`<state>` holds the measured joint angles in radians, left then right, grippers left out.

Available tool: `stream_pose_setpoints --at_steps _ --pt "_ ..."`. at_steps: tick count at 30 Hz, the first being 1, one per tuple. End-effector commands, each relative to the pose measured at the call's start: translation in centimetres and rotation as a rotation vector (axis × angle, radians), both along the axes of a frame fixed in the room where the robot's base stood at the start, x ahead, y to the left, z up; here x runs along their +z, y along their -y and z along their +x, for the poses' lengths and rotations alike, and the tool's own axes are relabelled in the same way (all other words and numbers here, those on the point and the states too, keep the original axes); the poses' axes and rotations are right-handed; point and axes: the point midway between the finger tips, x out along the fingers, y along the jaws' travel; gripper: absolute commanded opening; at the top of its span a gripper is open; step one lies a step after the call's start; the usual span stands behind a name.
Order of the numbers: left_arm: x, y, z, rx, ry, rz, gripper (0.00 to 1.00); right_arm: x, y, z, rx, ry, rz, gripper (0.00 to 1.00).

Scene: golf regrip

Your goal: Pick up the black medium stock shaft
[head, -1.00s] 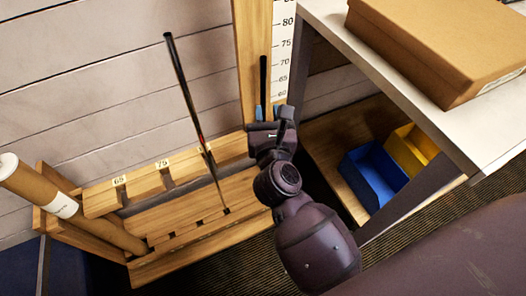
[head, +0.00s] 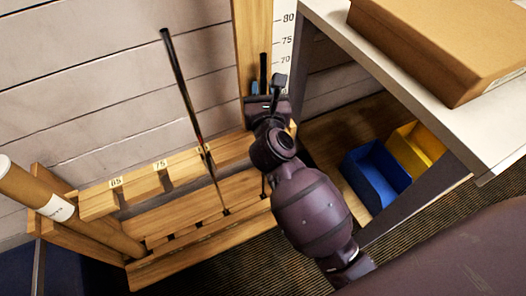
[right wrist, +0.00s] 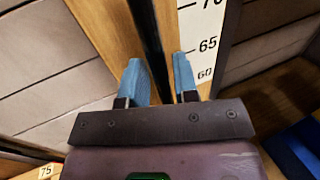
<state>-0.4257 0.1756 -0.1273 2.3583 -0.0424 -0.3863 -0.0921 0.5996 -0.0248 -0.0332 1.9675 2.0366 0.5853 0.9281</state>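A thin black shaft (head: 263,66) stands upright in the wooden rack against the post, partly hidden behind my right gripper. My right gripper (head: 262,88) is at its upper part. In the right wrist view the black shaft (right wrist: 152,40) runs between the two blue fingers of the gripper (right wrist: 160,78). The fingers look apart, with a small gap at the right finger; contact on the left side is unclear. A second long dark shaft (head: 183,90) leans in the rack to the left. I cannot read a label on either shaft. My left gripper is not in view.
The wooden rack (head: 140,262) has numbered slots. A thick cardboard tube (head: 30,190) leans at its left. A white table (head: 400,75) with a cardboard box (head: 440,45) stands right, above blue (head: 376,178) and yellow (head: 415,148) bins. A ruler (right wrist: 205,45) is beside the post.

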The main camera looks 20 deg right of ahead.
Motion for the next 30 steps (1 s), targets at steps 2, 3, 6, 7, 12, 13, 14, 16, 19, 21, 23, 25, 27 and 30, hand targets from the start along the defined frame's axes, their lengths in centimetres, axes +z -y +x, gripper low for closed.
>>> stream_pose_setpoints --at_steps 2,3,6,7,12,13,14,16,19,21,23,25,27,30 --pt "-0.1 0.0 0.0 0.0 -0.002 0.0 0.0 0.0 0.0 0.0 0.0 0.0 0.0 0.28" --pt "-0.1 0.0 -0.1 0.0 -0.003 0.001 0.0 0.0 0.0 0.0 0.0 0.0 0.0 0.25" --pt "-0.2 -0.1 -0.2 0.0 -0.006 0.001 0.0 0.0 0.0 0.0 0.0 0.0 0.0 0.1" --pt "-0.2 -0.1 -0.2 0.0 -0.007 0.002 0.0 0.0 0.0 0.0 0.0 0.0 0.0 0.05" --pt "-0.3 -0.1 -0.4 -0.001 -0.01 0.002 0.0 0.0 0.0 0.0 0.0 0.0 0.0 0.0" --pt "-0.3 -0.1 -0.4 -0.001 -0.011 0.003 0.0 0.0 0.0 0.0 0.0 0.0 0.0 0.0" --pt "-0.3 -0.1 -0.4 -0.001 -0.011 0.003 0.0 0.0 0.0 0.0 0.0 0.0 0.0 0.0" --pt "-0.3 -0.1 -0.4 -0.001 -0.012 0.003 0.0 0.0 0.0 0.0 0.0 0.0 0.0 0.0" --pt "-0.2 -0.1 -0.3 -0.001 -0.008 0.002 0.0 0.2 0.0 -0.1 0.0 0.001 0.001 0.0" --pt "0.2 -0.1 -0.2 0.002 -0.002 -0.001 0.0 0.6 0.0 -0.2 -0.001 0.003 0.0 0.0" --pt "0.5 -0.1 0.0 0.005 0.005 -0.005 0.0 1.1 0.0 -0.3 -0.001 0.005 0.0 0.0" --pt "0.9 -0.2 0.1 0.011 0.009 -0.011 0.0 2.2 0.0 -0.4 -0.001 0.012 0.0 0.0" --pt "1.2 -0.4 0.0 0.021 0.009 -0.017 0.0 3.7 0.0 -0.3 0.0 0.016 0.001 0.0" --pt "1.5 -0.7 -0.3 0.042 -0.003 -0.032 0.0 6.0 0.0 -0.3 -0.001 0.019 0.001 0.0"
